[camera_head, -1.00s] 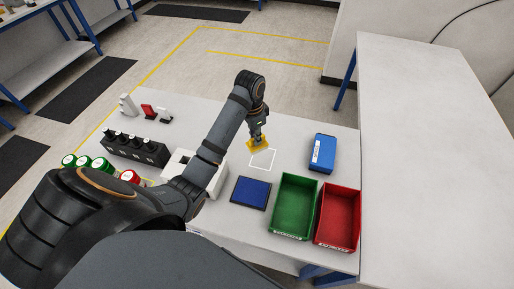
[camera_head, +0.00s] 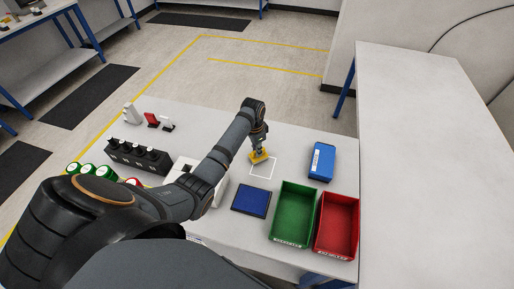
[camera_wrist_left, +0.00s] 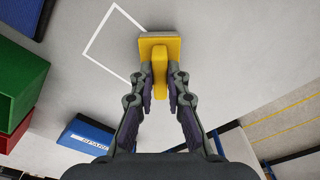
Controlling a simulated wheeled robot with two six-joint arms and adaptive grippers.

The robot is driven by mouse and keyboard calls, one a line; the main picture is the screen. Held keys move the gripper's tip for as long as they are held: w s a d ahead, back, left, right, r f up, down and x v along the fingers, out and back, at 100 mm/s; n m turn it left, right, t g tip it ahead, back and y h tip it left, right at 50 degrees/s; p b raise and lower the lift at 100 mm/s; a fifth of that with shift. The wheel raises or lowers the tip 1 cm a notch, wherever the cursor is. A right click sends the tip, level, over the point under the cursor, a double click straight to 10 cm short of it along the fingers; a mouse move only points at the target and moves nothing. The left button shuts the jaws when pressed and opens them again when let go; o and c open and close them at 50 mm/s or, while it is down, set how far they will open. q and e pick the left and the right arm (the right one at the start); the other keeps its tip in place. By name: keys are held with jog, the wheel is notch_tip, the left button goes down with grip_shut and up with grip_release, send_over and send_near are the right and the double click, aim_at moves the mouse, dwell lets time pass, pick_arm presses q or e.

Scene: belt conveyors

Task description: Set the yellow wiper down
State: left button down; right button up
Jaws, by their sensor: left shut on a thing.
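The yellow wiper (camera_head: 258,158) is held in my left gripper (camera_head: 258,150), over or at the edge of the white square outline (camera_head: 264,169) on the table. In the left wrist view the yellow wiper (camera_wrist_left: 159,62), with a grey strip at its far end, sits between the two fingers of my left gripper (camera_wrist_left: 160,85). The white outline (camera_wrist_left: 100,42) lies to its left there, with the wiper beside its edge. I cannot tell whether the wiper touches the table. My right gripper is not in view.
A blue pad (camera_head: 251,200), a green bin (camera_head: 283,237) and a red bin (camera_head: 326,251) stand near the front. A blue box (camera_head: 321,161) stands right of the outline. A black rack (camera_head: 137,155) is at the left. Bare table (camera_head: 222,118) lies behind the wiper.

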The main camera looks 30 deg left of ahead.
pick_arm(q)
jog(key=shift+f, duration=0.1)
jog(key=c, duration=1.3)
grip_release()
jog(key=shift+c, duration=0.2)
jog(key=shift+r, duration=0.3)
notch_tip(320, 180, up, 12)
jog(key=b, duration=0.2)
jog(key=shift+s+a+f, duration=0.15)
jog(key=shift+s+f, duration=0.05)
jog(key=shift+s, duration=0.2)
